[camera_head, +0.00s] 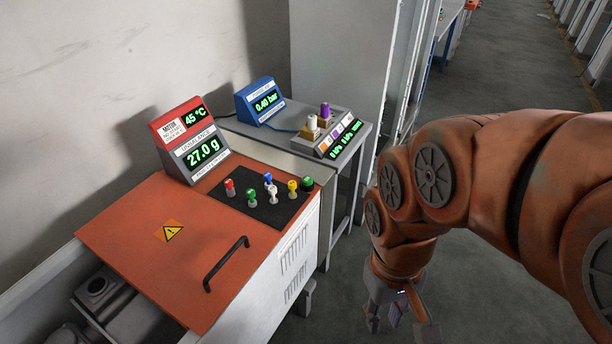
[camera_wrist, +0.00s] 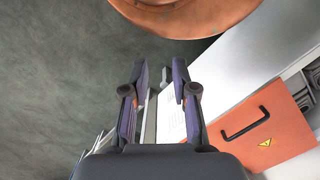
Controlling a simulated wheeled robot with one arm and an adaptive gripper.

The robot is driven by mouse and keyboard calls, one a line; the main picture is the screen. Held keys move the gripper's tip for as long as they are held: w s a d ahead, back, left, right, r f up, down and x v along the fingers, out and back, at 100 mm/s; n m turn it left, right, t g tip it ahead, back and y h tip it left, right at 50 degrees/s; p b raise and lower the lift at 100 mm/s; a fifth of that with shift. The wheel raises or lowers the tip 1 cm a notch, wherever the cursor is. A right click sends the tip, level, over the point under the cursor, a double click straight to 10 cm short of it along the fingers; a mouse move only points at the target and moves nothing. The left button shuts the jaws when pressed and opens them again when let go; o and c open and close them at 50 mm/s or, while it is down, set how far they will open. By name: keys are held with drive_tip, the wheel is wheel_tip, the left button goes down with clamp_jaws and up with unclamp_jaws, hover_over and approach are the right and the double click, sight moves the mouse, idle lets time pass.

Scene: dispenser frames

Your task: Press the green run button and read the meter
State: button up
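A black panel (camera_head: 238,206) on the orange-topped machine carries several coloured knobs or buttons. One is a larger green one (camera_head: 307,184) at the right end; a smaller green one (camera_head: 251,194) stands near the red one. Behind the panel, a grey meter (camera_head: 196,168) labelled "UNBALANCE" reads 27.0 g. A red meter (camera_head: 178,119) on top of it reads 45 °C. My gripper (camera_head: 400,318) hangs to the right of the machine, well apart from the buttons. In the wrist view my gripper (camera_wrist: 161,78) has its fingers apart with nothing between them. The buttons are out of that view.
The orange lid (camera_head: 140,226) has a black handle (camera_head: 226,264) and a warning sign. A blue meter (camera_head: 260,102) reading 0.40 bar stands on a grey side table (camera_head: 349,157), with a small display box (camera_head: 340,137) there. A tall grey cabinet (camera_head: 340,55) stands behind. Open floor lies right.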

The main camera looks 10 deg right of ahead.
clamp_jaws()
idle(1.2)
